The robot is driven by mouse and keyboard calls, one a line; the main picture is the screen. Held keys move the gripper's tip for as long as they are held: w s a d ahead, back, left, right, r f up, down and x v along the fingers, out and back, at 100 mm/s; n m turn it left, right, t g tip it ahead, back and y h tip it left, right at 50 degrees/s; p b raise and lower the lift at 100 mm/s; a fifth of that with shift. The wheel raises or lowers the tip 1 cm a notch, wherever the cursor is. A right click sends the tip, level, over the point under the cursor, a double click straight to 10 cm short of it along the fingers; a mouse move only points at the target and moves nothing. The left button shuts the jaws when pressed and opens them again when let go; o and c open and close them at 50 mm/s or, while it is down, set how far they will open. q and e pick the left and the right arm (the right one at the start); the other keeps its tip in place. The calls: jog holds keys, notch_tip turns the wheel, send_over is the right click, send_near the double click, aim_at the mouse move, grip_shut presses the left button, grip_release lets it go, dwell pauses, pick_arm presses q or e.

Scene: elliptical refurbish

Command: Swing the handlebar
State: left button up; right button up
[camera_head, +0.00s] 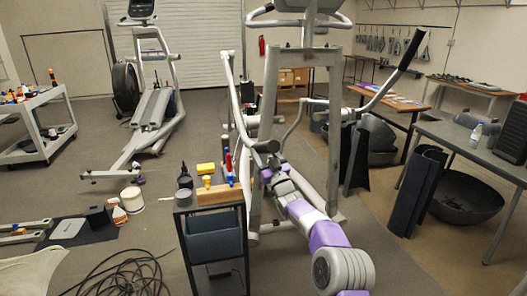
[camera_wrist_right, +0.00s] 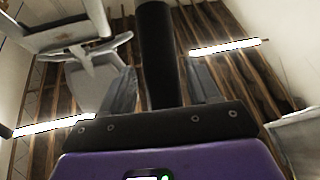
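The elliptical machine (camera_head: 333,80) stands upright in the middle of the head view. Its right handlebar (camera_head: 386,88) angles up to the right and ends in a black grip. Its left handlebar (camera_head: 232,95) runs down and curves in near my right gripper (camera_head: 264,160). My purple and white right arm reaches in from the lower right. In the right wrist view, a black bar (camera_wrist_right: 157,50), apparently the handlebar's grip, stands between the grey fingers of that gripper (camera_wrist_right: 160,88). The fingers sit close on both sides of it. My left gripper is not in view.
A small dark cart (camera_head: 214,242) with tools stands left of the machine. Another exercise machine (camera_head: 152,105) stands behind on the left. Cables (camera_head: 120,278) lie on the floor at front left. Tables (camera_head: 470,150) and dark shells (camera_head: 467,197) line the right side.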

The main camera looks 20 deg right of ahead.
jog(key=shift+a+r, duration=0.15)
jog(key=shift+r, duration=0.25)
jog(key=shift+s, duration=0.1)
jog(key=v, duration=0.7)
jog(key=shift+s+f, duration=0.2)
jog(key=shift+f, duration=0.05)
